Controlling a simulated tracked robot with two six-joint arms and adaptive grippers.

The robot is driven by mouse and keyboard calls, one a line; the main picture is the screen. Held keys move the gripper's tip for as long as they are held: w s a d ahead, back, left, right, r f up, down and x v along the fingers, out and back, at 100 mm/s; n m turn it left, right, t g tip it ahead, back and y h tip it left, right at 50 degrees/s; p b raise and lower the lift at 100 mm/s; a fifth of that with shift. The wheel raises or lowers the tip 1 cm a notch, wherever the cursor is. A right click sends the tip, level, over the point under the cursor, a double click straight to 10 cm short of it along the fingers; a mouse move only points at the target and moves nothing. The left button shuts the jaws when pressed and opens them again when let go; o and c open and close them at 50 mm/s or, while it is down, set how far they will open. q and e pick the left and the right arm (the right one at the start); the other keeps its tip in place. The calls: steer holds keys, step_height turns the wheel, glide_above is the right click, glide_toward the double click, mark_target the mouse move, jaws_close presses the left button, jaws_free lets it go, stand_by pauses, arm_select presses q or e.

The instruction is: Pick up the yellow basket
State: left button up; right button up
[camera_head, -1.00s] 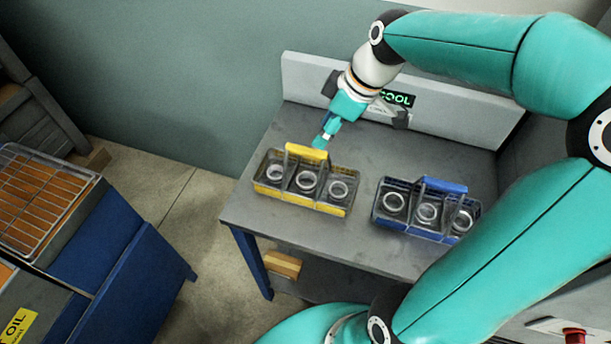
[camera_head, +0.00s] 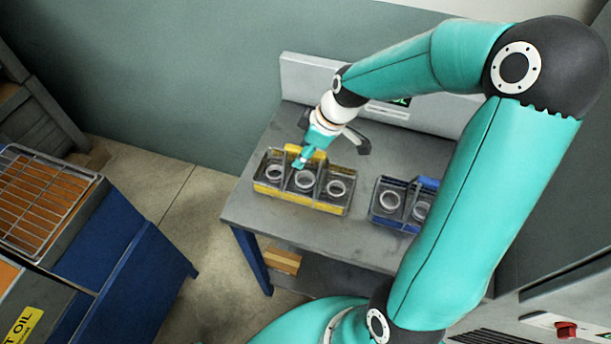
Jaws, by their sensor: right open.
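The yellow basket (camera_head: 322,206) stands upright on the grey table at its left front. It has a yellow handle across the middle and holds several metal rings in its compartments. My right gripper (camera_head: 298,163) is open, pointing down at the basket's handle, and its fingers overlap the handle in the picture. I cannot tell whether they touch it. Part of the handle is hidden behind the gripper. My left gripper is not in view.
A blue basket (camera_head: 388,218) with rings stands to the right on the table (camera_head: 270,215), partly hidden by my right arm. A blue machine with a wire rack (camera_head: 45,195) is at the left. A wooden block (camera_head: 284,262) lies below the table top.

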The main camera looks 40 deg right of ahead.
jaws_close()
steer(key=shift+w+r, duration=0.1)
steer(key=shift+r, duration=0.05)
stand_by(0.4)
